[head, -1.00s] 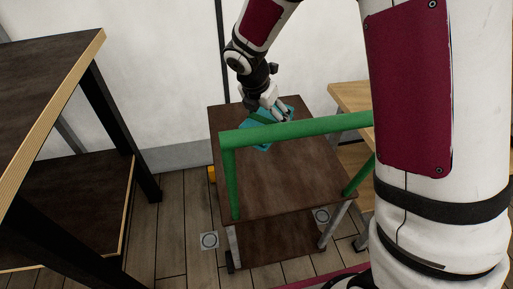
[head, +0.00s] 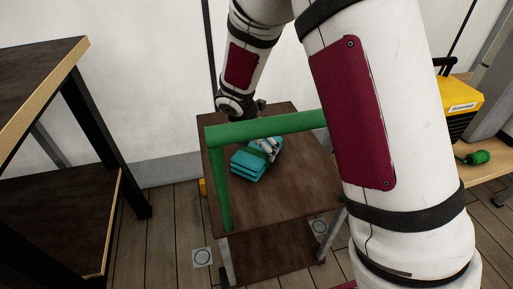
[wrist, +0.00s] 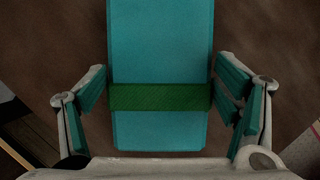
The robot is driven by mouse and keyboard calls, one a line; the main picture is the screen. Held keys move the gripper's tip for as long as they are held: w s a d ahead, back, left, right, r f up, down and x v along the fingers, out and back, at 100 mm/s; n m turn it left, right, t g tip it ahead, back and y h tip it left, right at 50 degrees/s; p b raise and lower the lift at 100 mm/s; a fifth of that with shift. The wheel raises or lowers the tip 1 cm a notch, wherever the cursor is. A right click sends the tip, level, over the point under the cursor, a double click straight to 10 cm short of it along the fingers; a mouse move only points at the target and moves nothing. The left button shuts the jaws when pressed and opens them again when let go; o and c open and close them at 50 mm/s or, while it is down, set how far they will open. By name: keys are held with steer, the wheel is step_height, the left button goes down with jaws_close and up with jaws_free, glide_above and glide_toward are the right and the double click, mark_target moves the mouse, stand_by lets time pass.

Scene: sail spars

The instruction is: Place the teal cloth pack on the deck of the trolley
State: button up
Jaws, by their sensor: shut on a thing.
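The teal cloth pack (head: 247,165) has a green band around its middle. In the head view it is over the dark brown deck (head: 290,185) of the trolley, behind the green handle. I cannot tell whether its underside touches the deck. My gripper (head: 269,148) is at the pack's far right side, partly hidden by the handle. In the wrist view my gripper (wrist: 160,88) has one finger on each side of the pack (wrist: 160,50), about level with the green band, and is shut on it.
The green handle (head: 265,129) rises above the trolley's deck. A dark table (head: 40,75) with a lower shelf stands at left. A wooden bench (head: 485,170) at right bears a yellow case (head: 463,105) and a green object (head: 478,157). The deck's front right is clear.

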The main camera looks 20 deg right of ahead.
steer(key=shift+f, duration=0.15)
steer(key=o, duration=1.3)
steer(key=p+v, duration=0.4)
steer(key=v, duration=0.8)
steer(key=shift+p, duration=0.3)
steer(key=shift+d, duration=0.15)
